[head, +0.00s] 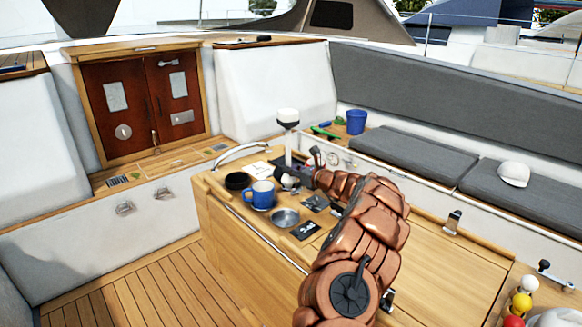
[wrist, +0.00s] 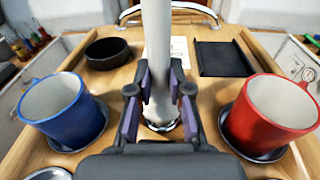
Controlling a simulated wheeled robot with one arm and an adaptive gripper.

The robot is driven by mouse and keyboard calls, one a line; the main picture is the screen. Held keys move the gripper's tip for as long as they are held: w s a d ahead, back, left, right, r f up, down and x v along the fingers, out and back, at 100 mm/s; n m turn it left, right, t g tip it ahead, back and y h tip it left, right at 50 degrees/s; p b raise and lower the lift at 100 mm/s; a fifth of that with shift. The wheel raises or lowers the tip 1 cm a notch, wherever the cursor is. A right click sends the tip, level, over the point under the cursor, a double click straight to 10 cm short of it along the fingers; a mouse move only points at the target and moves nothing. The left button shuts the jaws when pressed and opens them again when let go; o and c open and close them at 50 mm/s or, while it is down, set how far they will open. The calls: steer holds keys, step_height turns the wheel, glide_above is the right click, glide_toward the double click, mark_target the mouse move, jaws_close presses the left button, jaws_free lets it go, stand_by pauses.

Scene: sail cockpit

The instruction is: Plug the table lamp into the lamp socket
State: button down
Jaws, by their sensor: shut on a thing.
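The table lamp (head: 288,120) has a white and black head on a pale upright stem. It stands above the cockpit table, and its stem (wrist: 157,35) runs down the middle of the wrist view. My gripper (wrist: 159,88) is shut on the stem, with a finger on each side. In the head view my gripper (head: 292,178) is at the lower stem. A round metal ring (wrist: 162,126) on the table shows at the stem's foot, probably the lamp socket. The fingers partly hide it, and I cannot tell if the stem is seated.
A blue mug (wrist: 65,108) stands left of my gripper and a red mug (wrist: 270,115) right, both close. A black bowl (wrist: 107,53) and black tray (wrist: 221,58) lie beyond. A metal rail (head: 238,152) edges the table's far end. A metal dish (head: 286,217) is nearer.

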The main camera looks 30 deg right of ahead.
mark_target(290, 178)
steer(key=shift+f, duration=0.5)
steer(key=shift+f+b, duration=0.6)
steer(key=shift+b, duration=0.15)
stand_by(1.5)
steer(key=shift+s+f, duration=0.1)
steer(key=shift+f, duration=0.1)
steer(key=shift+s+a+f+b, duration=0.15)
steer(key=shift+f+b, duration=0.25)
steer(key=shift+f, duration=0.5)
steer(key=shift+r, duration=0.35)
steer(key=shift+d+r+p, duration=0.2)
steer(key=shift+r+p, duration=0.2)
steer(key=shift+r, duration=0.05)
steer(key=shift+r, duration=0.25)
steer(key=shift+w+r, duration=0.3)
steer(key=shift+r, duration=0.05)
